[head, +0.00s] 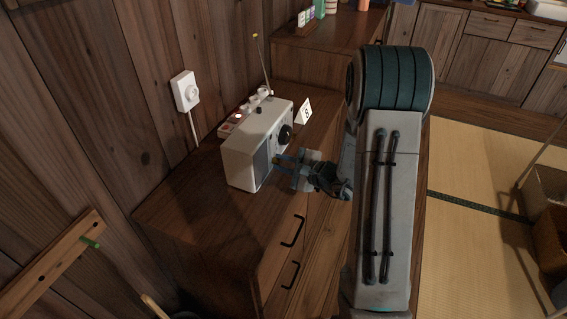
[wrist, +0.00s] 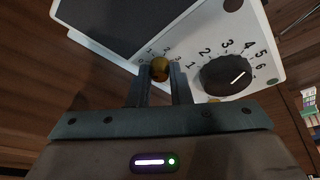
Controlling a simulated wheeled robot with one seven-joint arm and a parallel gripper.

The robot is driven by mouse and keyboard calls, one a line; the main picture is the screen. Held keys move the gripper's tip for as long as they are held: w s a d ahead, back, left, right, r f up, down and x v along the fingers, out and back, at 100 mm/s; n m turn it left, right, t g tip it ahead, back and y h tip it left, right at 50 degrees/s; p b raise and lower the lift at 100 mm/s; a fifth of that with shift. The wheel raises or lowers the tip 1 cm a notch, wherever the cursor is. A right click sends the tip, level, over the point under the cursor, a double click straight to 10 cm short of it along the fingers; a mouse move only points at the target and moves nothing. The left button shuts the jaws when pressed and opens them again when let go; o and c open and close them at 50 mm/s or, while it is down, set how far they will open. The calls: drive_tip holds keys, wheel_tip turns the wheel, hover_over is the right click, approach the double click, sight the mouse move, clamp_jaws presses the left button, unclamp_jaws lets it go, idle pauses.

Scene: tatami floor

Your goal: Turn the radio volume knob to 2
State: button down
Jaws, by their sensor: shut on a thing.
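The white radio (head: 243,163) stands on the wooden cabinet, its front turned to the right; it fills the top of the wrist view (wrist: 178,25). A small brass knob (wrist: 160,69) on its front sits between my gripper's fingers (wrist: 160,85), which are shut on it. Small scale marks show around this knob, partly hidden; its pointer is not visible. Beside it is a larger black dial (wrist: 224,77) numbered 1 to 6, its white mark toward the upper right, near the high numbers. In the head view my gripper (head: 281,161) reaches the radio front from the right.
A small white card (head: 304,112) with a dark digit stands behind the radio. A tray of small items (head: 240,116) lies along the wall. A white wall switch box (head: 185,91) is above. The cabinet top (head: 185,198) left of the radio is clear.

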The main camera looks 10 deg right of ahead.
drive_tip(key=m+p, duration=0.1)
drive_tip(key=m+g+p, duration=0.2)
drive_tip(key=shift+w+d+r+y, duration=0.1)
drive_tip(key=shift+r+y, duration=0.15)
drive_tip(key=shift+y, duration=0.05)
drive_tip(key=m+g+y+p, duration=0.1)
drive_tip(key=m+g+p, duration=0.1)
drive_tip(key=m+p, duration=0.2)
drive_tip(key=shift+w+d, duration=0.1)
drive_tip(key=shift+w, duration=0.05)
drive_tip(key=m+g+y+p, duration=0.1)
drive_tip(key=m+p, duration=0.2)
drive_tip(key=shift+w+d+y+p, duration=0.1)
drive_tip(key=shift+y+p, duration=0.3)
drive_tip(key=m+p, duration=0.1)
drive_tip(key=m, duration=0.1)
drive_tip(key=m+g+y+p, duration=0.1)
drive_tip(key=m, duration=0.1)
drive_tip(key=shift+w+d+f+y, duration=0.1)
drive_tip(key=shift+f+y, duration=0.2)
drive_tip(key=shift+g, duration=0.3)
drive_tip(key=c, duration=1.3)
unclamp_jaws()
